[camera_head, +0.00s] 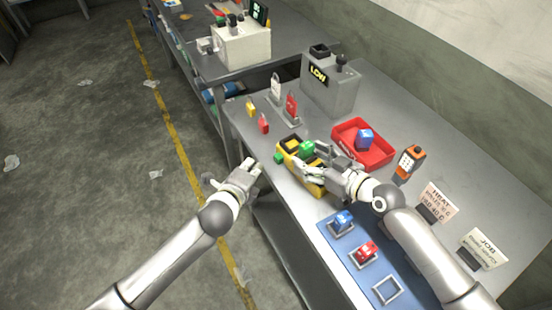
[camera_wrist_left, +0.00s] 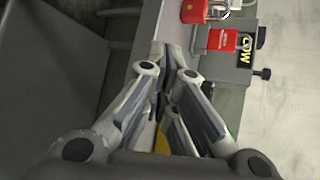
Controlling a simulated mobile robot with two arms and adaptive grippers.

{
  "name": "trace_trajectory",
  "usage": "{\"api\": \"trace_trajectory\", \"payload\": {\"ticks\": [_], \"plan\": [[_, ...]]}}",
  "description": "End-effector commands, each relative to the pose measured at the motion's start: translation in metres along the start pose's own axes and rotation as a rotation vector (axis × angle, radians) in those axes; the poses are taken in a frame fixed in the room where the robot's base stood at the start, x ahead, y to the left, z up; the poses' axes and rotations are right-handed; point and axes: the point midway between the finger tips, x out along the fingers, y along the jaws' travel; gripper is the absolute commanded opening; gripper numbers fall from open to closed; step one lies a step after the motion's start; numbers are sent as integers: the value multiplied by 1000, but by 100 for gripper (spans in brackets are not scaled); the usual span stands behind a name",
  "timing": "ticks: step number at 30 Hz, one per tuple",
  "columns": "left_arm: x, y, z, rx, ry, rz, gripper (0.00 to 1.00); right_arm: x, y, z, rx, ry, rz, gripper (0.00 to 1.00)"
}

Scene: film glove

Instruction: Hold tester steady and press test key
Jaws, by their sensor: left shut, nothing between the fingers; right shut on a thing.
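The yellow and black tester (camera_head: 314,187) lies near the table's left edge. A green block-like part (camera_head: 307,148) shows at its upper side, and a smaller green piece (camera_head: 278,158) at its left end; I cannot tell which is the test key. My right gripper (camera_head: 308,168) is over the tester, shut on it, and hides its middle. My left gripper (camera_head: 254,168) is shut and empty, just left of the tester and apart from it, by the table edge. In the left wrist view its closed fingers (camera_wrist_left: 178,80) have a sliver of yellow (camera_wrist_left: 161,140) showing behind them.
A grey box marked LOW (camera_head: 330,90) stands behind, with red and yellow padlocks (camera_head: 264,124) left of it. A red tray (camera_head: 377,157) holds a blue item. A blue mat (camera_head: 375,265) carries blue and red pieces. An orange meter (camera_head: 410,160) and signs stand right.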

Motion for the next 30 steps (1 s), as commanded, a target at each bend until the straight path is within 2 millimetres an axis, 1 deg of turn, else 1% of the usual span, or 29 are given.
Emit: {"api": "trace_trajectory", "payload": {"ticks": [3, 9, 28, 29, 30], "plan": [[-9, 7, 6, 1, 0, 1, 0, 0, 0, 1, 1, -1, -1, 23], [-16, 11, 11, 0, 0, 0, 0, 0, 0, 1, 1, -1, -1, 23], [-16, 11, 11, 0, 0, 0, 0, 0, 0, 1, 1, -1, -1, 23], [-16, 11, 11, 0, 0, 0, 0, 0, 0, 1, 1, -1, -1, 66], [-16, 11, 11, 0, 0, 0, 0, 0, 0, 0, 1, -1, -1, 71]]}}
